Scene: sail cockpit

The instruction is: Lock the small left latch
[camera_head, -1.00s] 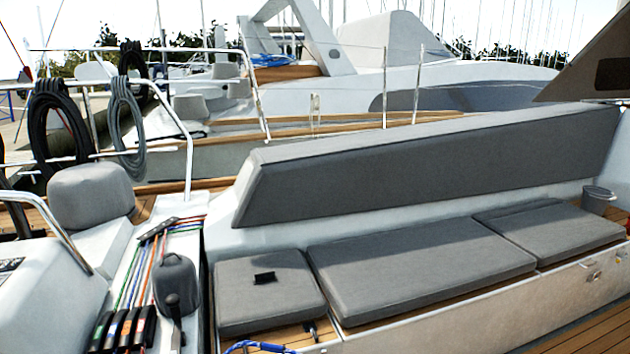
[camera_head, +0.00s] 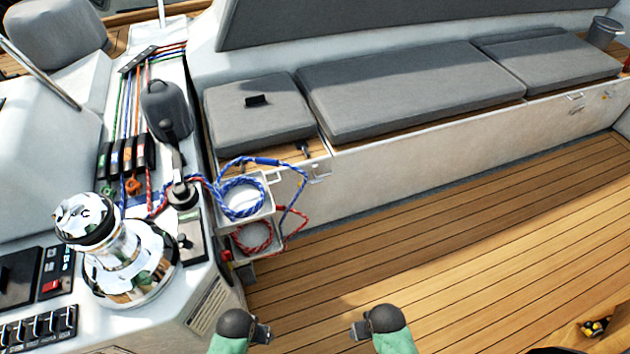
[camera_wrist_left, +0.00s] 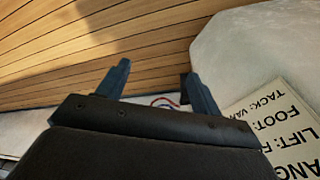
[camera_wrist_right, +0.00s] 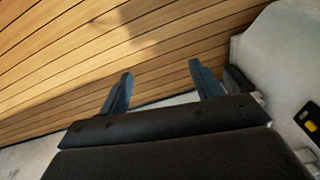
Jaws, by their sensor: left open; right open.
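A small metal latch (camera_head: 319,172) is on the upper front face of the white bench, below the right edge of the small left seat cushion (camera_head: 258,111). I cannot tell whether it is locked. A small dark fitting (camera_head: 304,150) sits on the wood strip just above it. My left gripper (camera_head: 266,333) is at the bottom of the head view, well in front of the bench. It is open and empty in the left wrist view (camera_wrist_left: 156,72). My right gripper (camera_head: 355,331) is to its right, open and empty in the right wrist view (camera_wrist_right: 161,70).
Blue rope (camera_head: 241,213) and red rope hang in white bins left of the latch. A chrome winch (camera_head: 125,262) and a switch panel stand on the left console. Another latch (camera_head: 575,98) is far right on the bench. The wooden deck (camera_head: 450,230) is largely clear.

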